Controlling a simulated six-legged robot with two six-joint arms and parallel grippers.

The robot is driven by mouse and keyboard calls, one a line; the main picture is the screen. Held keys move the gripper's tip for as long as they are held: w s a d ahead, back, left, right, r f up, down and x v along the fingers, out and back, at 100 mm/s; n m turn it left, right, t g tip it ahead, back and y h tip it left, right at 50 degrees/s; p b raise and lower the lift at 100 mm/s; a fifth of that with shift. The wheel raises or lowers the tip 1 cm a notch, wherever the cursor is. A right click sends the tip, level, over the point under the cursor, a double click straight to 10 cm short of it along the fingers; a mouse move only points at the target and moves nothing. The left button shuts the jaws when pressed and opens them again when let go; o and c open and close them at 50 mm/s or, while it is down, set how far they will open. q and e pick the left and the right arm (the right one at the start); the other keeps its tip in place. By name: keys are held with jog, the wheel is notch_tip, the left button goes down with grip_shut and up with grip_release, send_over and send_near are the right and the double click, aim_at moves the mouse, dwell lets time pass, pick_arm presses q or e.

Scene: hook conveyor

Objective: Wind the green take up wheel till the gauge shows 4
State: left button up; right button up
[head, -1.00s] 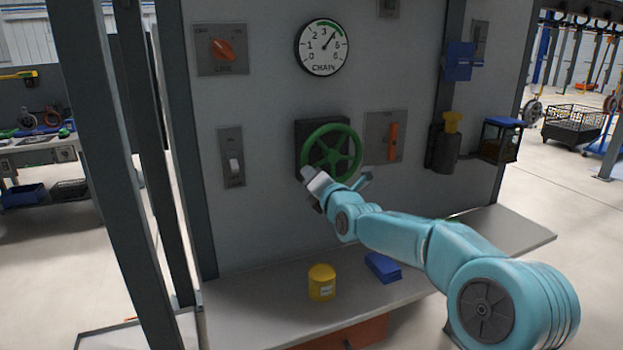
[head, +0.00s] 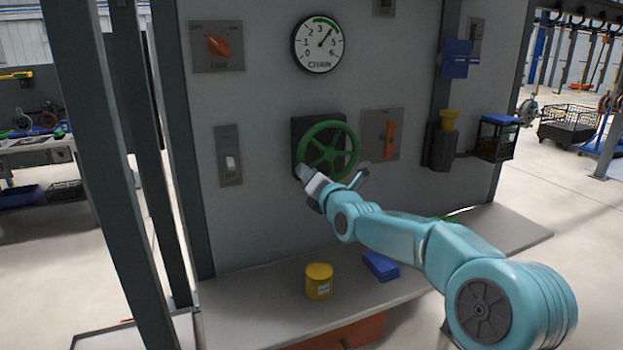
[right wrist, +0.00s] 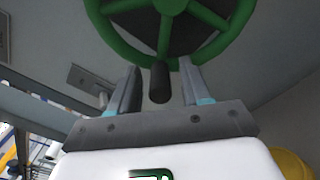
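The green take up wheel (head: 328,147) sits on a dark square mount on the grey panel. The round chain gauge (head: 318,44) is above it; its needle points up and right, just past the 3, where the 4 belongs, under the green band. My right gripper (head: 332,175) is at the wheel's lower rim. In the right wrist view, its two fingers (right wrist: 158,78) are apart, on either side of the wheel's dark handle (right wrist: 159,84), with a gap showing at each side. The wheel (right wrist: 165,25) fills the top of that view. My left gripper is not in view.
An orange rotary switch (head: 218,46), a white toggle (head: 230,163) and an orange lever (head: 390,140) are on the panel around the wheel. A yellow pot (head: 319,282) and a blue box (head: 380,266) stand on the shelf (head: 250,310) below.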

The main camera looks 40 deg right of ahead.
jog(key=shift+s, duration=0.1)
jog(key=shift+s+a+f, duration=0.1)
jog(key=shift+s+a, duration=0.05)
jog(key=shift+s, duration=0.25)
jog(key=b+v, duration=0.3)
jog(key=v, duration=1.2)
jog(key=shift+s, duration=0.2)
